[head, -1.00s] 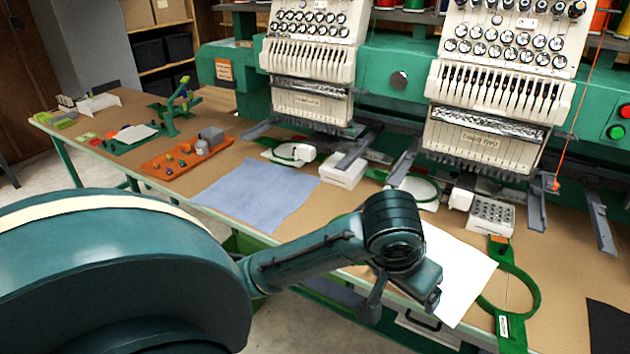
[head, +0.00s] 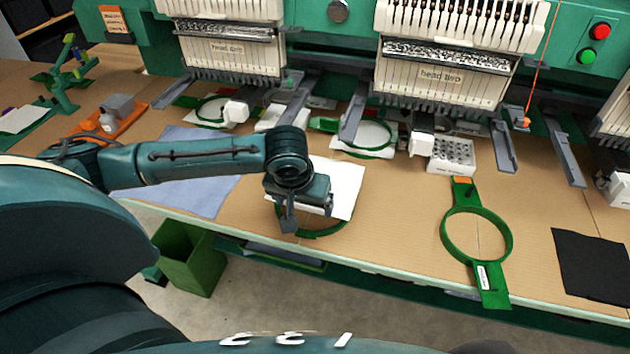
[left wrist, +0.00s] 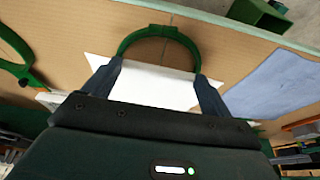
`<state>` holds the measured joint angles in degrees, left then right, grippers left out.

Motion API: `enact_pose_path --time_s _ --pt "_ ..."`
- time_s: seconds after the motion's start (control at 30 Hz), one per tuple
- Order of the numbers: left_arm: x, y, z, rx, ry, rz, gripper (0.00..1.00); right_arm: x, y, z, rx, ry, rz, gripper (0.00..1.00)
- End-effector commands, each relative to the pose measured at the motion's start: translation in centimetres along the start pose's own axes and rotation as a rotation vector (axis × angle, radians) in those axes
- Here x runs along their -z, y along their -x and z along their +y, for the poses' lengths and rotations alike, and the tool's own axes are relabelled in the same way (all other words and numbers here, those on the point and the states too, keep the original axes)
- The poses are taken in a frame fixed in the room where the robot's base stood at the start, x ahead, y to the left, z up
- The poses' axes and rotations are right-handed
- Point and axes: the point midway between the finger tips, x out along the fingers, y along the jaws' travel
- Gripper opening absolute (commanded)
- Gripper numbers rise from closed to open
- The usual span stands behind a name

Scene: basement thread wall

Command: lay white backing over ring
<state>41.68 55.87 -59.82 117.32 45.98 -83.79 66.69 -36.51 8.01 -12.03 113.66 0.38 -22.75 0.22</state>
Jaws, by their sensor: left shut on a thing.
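My left gripper (head: 289,220) is shut on the white backing (head: 345,184). The backing also shows between the two fingers in the left wrist view (left wrist: 155,88). A plain green ring (head: 325,231) lies on the table under the gripper, near the front edge. The backing hides the ring's far part; its near arc sticks out. The ring's arc also shows beyond the backing in the left wrist view (left wrist: 148,33). I cannot tell whether the backing touches the ring. My right gripper is not in view.
A green hoop with brackets (head: 448,232) lies to the right, beside a black sheet (head: 592,262). A blue cloth (head: 208,196) lies partly under my left arm. Embroidery heads (head: 446,68) stand behind. A green bin (head: 190,262) stands below the table edge.

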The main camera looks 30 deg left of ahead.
Motion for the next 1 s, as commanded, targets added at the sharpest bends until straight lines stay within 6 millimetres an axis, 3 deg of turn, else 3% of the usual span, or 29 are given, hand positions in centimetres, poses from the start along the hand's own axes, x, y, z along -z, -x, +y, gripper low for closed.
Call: enact_pose_path --time_s 0.1,0.33,0.6,0.7,1.0 --pt "-0.1 -0.9 -0.9 0.007 0.029 -0.006 0.64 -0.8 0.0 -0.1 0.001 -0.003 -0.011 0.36" --pt "-0.7 -2.8 -0.9 0.007 0.032 -0.007 0.64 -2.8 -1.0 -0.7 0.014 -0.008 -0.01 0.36" --pt "-1.4 -5.1 -0.9 0.007 0.031 -0.007 0.64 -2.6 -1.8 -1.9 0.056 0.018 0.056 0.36" --pt "-1.5 -5.2 -0.9 0.007 0.032 -0.009 0.64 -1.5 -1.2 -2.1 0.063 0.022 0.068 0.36" --pt "-1.7 -5.9 -0.9 0.007 0.03 -0.007 0.64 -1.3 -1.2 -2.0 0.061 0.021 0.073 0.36"
